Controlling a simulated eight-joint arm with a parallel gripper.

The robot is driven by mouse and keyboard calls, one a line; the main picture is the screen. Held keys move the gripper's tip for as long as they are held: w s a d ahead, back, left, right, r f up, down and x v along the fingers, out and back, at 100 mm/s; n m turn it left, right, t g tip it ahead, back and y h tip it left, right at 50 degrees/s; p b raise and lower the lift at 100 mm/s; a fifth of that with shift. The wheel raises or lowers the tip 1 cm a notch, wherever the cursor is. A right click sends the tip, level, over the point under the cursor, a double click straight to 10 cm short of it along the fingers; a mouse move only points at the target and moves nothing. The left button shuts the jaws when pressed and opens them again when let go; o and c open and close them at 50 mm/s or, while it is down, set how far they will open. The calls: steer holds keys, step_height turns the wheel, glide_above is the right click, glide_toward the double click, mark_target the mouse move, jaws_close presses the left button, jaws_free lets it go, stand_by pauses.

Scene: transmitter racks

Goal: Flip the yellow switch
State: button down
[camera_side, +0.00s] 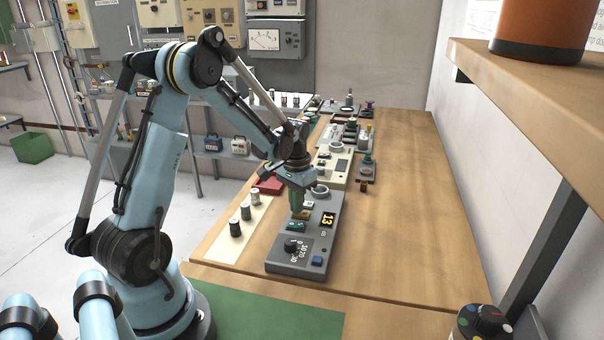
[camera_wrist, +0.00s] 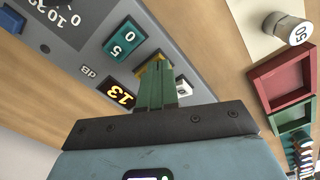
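The yellow switch (camera_side: 301,214) sits on a grey control panel (camera_side: 340,212), between a green switch (camera_side: 295,225) and a white switch (camera_side: 308,203). In the wrist view the yellow switch (camera_wrist: 150,68) shows only in part, behind my fingertips. My gripper (camera_side: 296,208) points down over the panel with its green fingers at the yellow switch. In the wrist view my gripper's fingers (camera_wrist: 158,78) lie side by side with no clear gap. I cannot tell whether they touch the switch or which way it is tilted.
The panel also holds a lit display reading 13 (camera_side: 327,219), a black dial (camera_side: 293,247) and a blue button (camera_side: 317,260). A cream panel with several knobs (camera_side: 235,228) lies to the left. More devices stand behind. The wooden table (camera_side: 400,220) is clear to the right.

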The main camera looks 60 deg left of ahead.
step_height(320, 180, up, 7)
stand_by(1.0)
steer(key=s+d+r+m+t, duration=0.1)
steer(key=s+d+r+t, duration=0.1)
steer(key=d, duration=0.4)
steer(key=s+d+r+m+t, duration=0.1)
steer(key=s+d+r+t, duration=0.1)
steer(key=d, duration=0.5)
steer(key=s+d+r+m+t, duration=0.1)
steer(key=s+d+r+t, duration=0.1)
steer(key=d, duration=0.5)
steer(key=shift+s+r+t, duration=0.35)
steer(key=shift+s+t, duration=0.25)
steer(key=shift+s, duration=0.15)
